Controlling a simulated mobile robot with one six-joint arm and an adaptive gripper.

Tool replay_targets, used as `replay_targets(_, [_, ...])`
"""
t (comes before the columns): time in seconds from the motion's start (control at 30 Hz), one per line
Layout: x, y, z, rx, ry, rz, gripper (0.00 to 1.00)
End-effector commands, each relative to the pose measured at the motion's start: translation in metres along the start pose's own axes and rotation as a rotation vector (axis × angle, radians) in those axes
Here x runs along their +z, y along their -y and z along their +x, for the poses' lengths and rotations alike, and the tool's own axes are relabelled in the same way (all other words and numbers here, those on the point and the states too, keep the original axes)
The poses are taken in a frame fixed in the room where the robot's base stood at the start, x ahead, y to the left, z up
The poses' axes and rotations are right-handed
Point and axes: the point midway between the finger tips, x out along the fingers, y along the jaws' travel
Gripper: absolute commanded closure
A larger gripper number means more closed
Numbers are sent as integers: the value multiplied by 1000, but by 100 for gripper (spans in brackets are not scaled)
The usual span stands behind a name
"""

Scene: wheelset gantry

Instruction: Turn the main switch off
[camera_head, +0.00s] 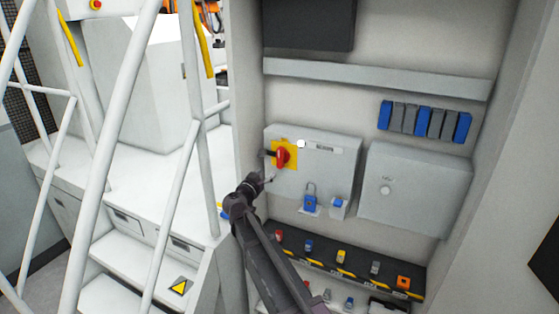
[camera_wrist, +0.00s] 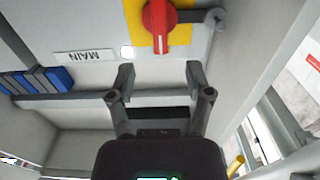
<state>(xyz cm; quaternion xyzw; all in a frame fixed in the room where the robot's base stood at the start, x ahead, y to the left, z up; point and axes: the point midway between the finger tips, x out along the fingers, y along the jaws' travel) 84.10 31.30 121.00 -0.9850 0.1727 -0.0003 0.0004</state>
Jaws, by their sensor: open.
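The main switch has a red rotary handle (camera_head: 282,157) on a yellow plate (camera_head: 291,147), on the front of a grey box (camera_head: 335,165) in the cabinet. In the wrist view, which is upside down, the red handle (camera_wrist: 158,18) is at the top edge, partly cut off, beside a label reading MAIN. My gripper (camera_head: 268,180) is just below and left of the switch in the head view. In the wrist view my gripper (camera_wrist: 160,75) is open and empty, its fingers apart from the handle.
A white round lamp (camera_head: 301,144) sits beside the yellow plate. A second grey box (camera_head: 415,190) stands to the right. Below is a black shelf (camera_head: 330,262) with several small padlocks. White stair railings (camera_head: 195,100) stand at left.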

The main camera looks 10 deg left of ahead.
Motion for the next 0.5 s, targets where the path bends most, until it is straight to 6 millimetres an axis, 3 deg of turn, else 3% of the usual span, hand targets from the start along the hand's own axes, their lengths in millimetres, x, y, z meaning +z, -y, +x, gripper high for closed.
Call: replay_targets(0.5, [0, 2, 78, 2, 0, 0, 34])
